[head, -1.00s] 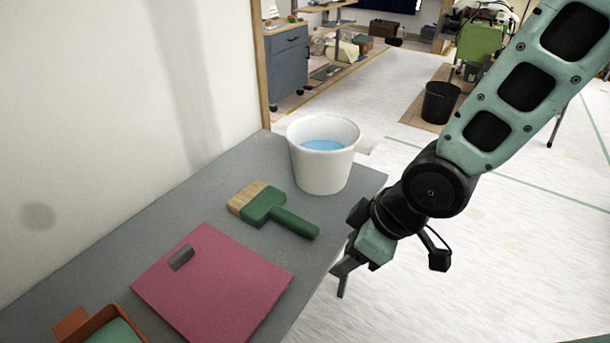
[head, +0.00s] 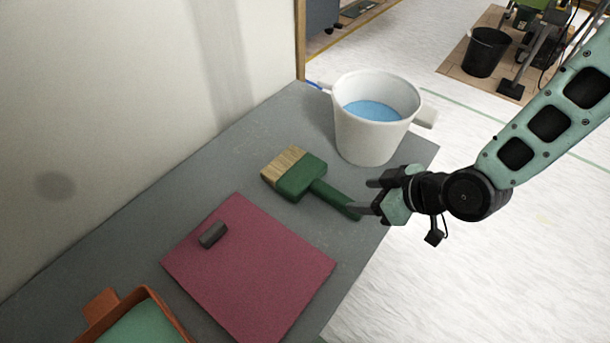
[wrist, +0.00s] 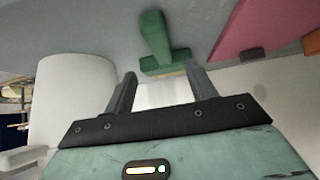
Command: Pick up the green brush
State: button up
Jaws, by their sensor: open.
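The green brush (head: 301,181) lies flat on the grey table in the head view, its tan bristles at the upper left and its handle towards the lower right. My gripper (head: 366,197) is open at the handle end, near the table's right edge. In the head view a fingertip overlaps the handle's end; I cannot tell whether they touch. In the wrist view the brush (wrist: 158,45) shows ahead of and between the two fingers of my gripper (wrist: 163,80), with nothing held between them.
A white bucket (head: 365,138) of blue liquid stands close behind my gripper on the grey table (head: 215,175). A pink sheet (head: 255,275) with a small dark block (head: 213,235) lies in front of the brush. An orange tray (head: 103,303) is at the lower left.

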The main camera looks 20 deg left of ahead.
aim_at(339, 196)
jog(key=p+x, duration=0.1)
jog(key=x, duration=0.8)
jog(key=shift+f, duration=0.1)
jog(key=c, duration=1.1)
